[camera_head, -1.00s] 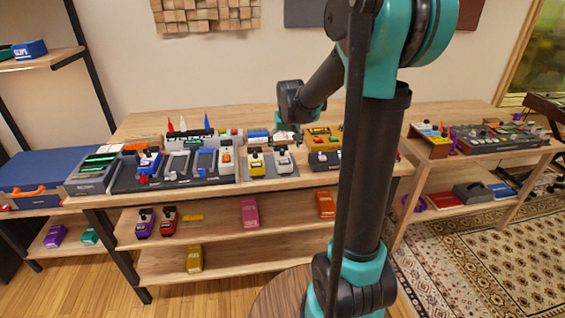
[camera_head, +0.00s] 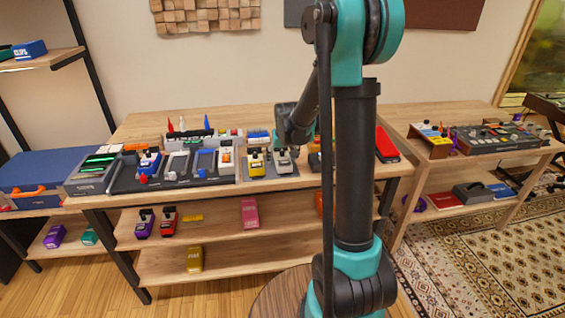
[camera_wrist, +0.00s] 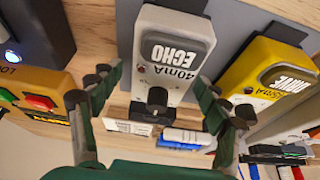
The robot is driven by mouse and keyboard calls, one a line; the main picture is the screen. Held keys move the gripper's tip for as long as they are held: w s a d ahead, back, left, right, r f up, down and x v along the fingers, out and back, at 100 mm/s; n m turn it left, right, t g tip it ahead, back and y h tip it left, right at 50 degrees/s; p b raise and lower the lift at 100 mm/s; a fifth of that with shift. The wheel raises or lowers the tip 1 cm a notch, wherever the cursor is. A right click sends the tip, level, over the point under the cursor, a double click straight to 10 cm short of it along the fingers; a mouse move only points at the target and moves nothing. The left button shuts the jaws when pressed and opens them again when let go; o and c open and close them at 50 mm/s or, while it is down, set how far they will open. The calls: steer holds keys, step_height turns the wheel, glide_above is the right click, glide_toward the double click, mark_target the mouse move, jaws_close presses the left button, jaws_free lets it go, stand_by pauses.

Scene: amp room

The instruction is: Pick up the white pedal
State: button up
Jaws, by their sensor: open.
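The white pedal (camera_wrist: 168,62), marked ECHO with a black knob, lies in the middle of the wrist view. In the head view the pedal (camera_head: 283,160) is on a grey board on the table, right of a yellow pedal (camera_head: 256,163). My gripper (camera_wrist: 158,82) is open, with one finger on each side of the white pedal's knob end in the wrist view. I cannot tell whether the fingers touch it. In the head view my gripper (camera_head: 283,142) is at the pedal's far end and partly hidden by the arm.
A yellow DRIVE pedal (camera_wrist: 268,75) stands close on the right in the wrist view. A yellow box with red and green buttons (camera_wrist: 38,100) is close on the left. Coloured cables or markers (camera_wrist: 185,138) lie beyond the knob. Shelves (camera_head: 215,220) hold more pedals.

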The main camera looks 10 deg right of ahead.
steer(key=c, duration=1.6)
steer(key=shift+c, duration=0.2)
steer(key=shift+r, duration=0.15)
